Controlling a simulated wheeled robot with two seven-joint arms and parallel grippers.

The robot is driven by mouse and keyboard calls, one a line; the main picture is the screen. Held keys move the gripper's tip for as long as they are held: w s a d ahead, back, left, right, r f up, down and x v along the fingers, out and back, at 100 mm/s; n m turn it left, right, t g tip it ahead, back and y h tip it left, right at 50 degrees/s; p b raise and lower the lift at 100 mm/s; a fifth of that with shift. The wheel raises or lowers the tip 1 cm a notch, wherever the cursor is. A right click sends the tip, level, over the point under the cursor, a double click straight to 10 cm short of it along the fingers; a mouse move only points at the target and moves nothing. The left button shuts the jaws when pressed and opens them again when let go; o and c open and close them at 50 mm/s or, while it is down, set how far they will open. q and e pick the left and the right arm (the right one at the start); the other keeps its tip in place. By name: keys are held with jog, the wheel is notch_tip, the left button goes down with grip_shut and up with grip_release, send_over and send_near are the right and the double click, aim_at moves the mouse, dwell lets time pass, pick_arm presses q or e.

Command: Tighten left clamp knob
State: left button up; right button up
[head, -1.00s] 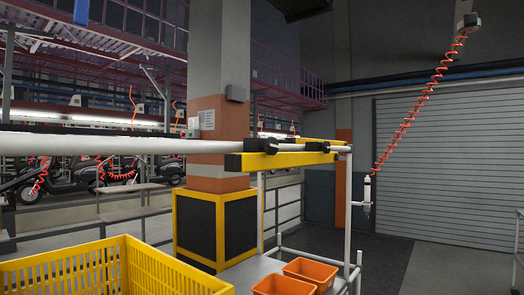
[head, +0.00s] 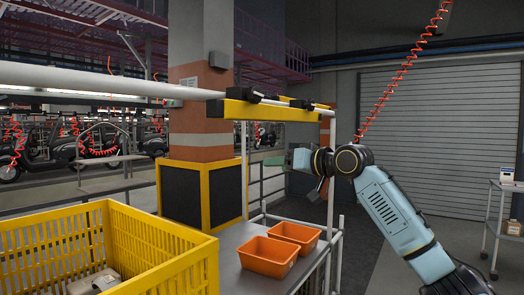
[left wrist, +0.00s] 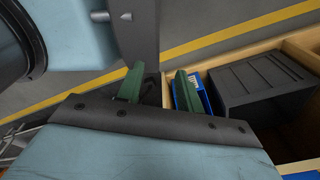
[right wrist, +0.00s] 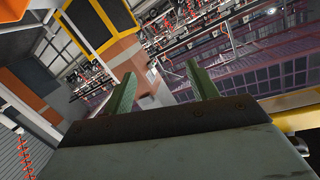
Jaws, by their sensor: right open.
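Two black clamps sit along the white tube (head: 110,80) at the yellow beam (head: 280,112). The left clamp (head: 242,95) is nearer, and the other black clamp (head: 303,103) is further right. Their knobs are too small to make out. My right gripper (head: 273,161) is below the beam, near its right end, with a gap to the left clamp. Its green fingers stand apart and empty in the right wrist view (right wrist: 161,70). My left gripper (left wrist: 160,72) shows only in the left wrist view, its fingers apart, over a wooden-edged tray.
Two orange bins (head: 268,257) stand on a grey shelf under the beam. A yellow crate (head: 165,245) is at lower left. A white post (head: 331,190) rises near my right gripper. A dark box (left wrist: 262,90) and a blue box (left wrist: 190,95) lie below my left gripper.

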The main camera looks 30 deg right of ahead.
jog(key=s+a+r+n+y, duration=0.2)
jog(key=s+a+r, duration=0.1)
jog(key=s+r, duration=0.85)
jog(key=n+y, duration=0.1)
jog(key=n, duration=0.1)
send_near(258, 96)
jog(key=shift+t, duration=0.4)
jog(key=x, duration=0.4)
jog(key=p+x, duration=0.1)
jog(key=x, duration=0.2)
jog(key=shift+w+a+f, duration=0.25)
jog(key=shift+w, duration=0.05)
jog(key=shift+w+a, duration=0.2)
jog(key=shift+w, duration=0.35)
pick_arm(q)
jog(key=shift+s+d+r, duration=0.15)
jog(key=shift+s+d, duration=0.15)
jog(key=shift+d, duration=0.25)
jog(key=shift+s+d+r, duration=0.1)
jog(key=shift+s+d, duration=0.15)
jog(key=shift+d, duration=0.3)
pick_arm(e)
jog(key=shift+c, duration=0.7)
jog(key=c, duration=0.9)
pick_arm(q)
jog(key=shift+s+a, duration=0.1)
jog(key=shift+a, duration=0.3)
pick_arm(e)
jog(key=shift+o, duration=0.2)
